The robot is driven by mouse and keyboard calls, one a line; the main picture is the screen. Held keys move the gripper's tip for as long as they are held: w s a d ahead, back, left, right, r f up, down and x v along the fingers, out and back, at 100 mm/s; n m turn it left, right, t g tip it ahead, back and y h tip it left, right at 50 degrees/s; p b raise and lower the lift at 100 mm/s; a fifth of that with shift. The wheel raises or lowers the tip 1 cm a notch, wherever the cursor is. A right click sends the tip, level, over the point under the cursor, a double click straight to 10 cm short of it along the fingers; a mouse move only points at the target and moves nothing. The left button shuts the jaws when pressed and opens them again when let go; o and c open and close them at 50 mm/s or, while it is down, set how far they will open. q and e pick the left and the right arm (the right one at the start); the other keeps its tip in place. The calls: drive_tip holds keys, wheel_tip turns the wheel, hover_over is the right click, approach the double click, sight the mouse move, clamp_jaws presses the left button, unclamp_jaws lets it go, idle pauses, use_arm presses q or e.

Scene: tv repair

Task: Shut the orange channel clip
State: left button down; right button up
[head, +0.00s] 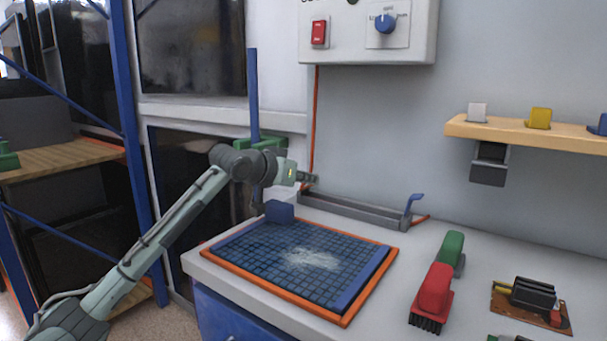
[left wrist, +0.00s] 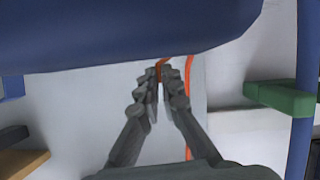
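A grey channel (head: 355,211) lies along the back of the bench. My right gripper is not in view.
An orange cable (head: 314,125) runs down the wall from the control box (head: 368,45). A blue mat (head: 300,258) with an orange rim and a blue block (head: 279,211) are in front. A blue post (head: 254,95) stands left. Red (head: 433,290) and green (head: 452,249) brushes lie right.

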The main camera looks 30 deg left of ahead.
use_arm(q)
drive_tip(key=shift+s+d+f+m+y, duration=0.1)
drive_tip(key=shift+d+f+m+y, duration=0.45)
drive_tip(key=shift+f+m, duration=0.35)
drive_tip(key=shift+d+f+m+y, duration=0.1)
drive_tip(key=shift+f+m+y, duration=0.15)
drive_tip(key=shift+m+y, duration=0.3)
drive_tip(key=shift+d+f+m+y, duration=0.1)
drive_tip(key=shift+f+m+y, duration=0.15)
drive_tip(key=shift+m, duration=0.4)
drive_tip(key=c, duration=1.7)
unclamp_jaws()
drive_tip(key=shift+a, duration=0.1)
drive_tip(key=shift+r+y, duration=0.15)
drive_tip(key=shift+y, duration=0.1)
drive_tip(key=shift+s+r+t, duration=0.15)
drive_tip(key=shift+s+t, duration=0.15)
drive_tip(key=shift+s, duration=0.1)
drive_tip(key=v, duration=1.1)
drive_tip(key=shift+s+r, duration=0.1)
drive_tip(key=shift+r, duration=0.05)
